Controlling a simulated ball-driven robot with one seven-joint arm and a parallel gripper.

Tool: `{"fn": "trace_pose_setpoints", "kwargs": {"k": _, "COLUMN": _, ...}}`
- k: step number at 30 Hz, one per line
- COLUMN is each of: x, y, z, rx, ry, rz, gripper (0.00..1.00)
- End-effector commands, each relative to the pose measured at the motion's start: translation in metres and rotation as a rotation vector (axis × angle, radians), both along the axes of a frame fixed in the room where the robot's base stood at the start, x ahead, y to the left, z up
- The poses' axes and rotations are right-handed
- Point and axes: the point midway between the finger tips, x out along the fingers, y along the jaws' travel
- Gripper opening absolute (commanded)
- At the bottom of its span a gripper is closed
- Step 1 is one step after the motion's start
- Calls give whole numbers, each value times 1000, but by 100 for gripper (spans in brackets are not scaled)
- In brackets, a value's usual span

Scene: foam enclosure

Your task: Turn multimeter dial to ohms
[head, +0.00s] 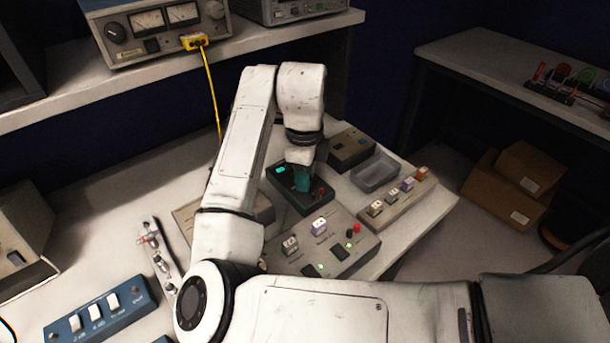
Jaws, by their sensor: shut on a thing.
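The multimeter (317,202) is a dark box lying on the white bench, with a lit teal display (281,170) at its upper left and a small red spot at its right. My gripper (302,185) reaches down from above onto the middle of its face. The teal fingers are shut at the place where the dial would sit. The dial itself is hidden behind the fingers, so its setting cannot be read.
A panel with switches and green lights (345,262) lies in front of the multimeter. A row of switches (392,212), a grey tray (376,172) and a dark box (350,147) stand to the right. A blue switch box (100,312) is at lower left. Bare bench (110,220) lies at left.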

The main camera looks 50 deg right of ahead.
Motion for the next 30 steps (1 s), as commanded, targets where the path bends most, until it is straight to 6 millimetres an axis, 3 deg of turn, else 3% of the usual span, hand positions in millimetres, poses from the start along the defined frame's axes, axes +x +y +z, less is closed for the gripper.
{"fn": "trace_pose_setpoints", "kwargs": {"k": 22, "x": 0, "y": 0, "z": 1, "rx": -1, "ry": -2, "rz": -82, "gripper": 0}}
{"fn": "trace_pose_setpoints", "kwargs": {"k": 23, "x": 0, "y": 0, "z": 1, "rx": -1, "ry": -2, "rz": -82, "gripper": 34}}
{"fn": "trace_pose_setpoints", "kwargs": {"k": 30, "x": 0, "y": 0, "z": 0, "rx": -1, "ry": -1, "rz": -81, "gripper": 56}}
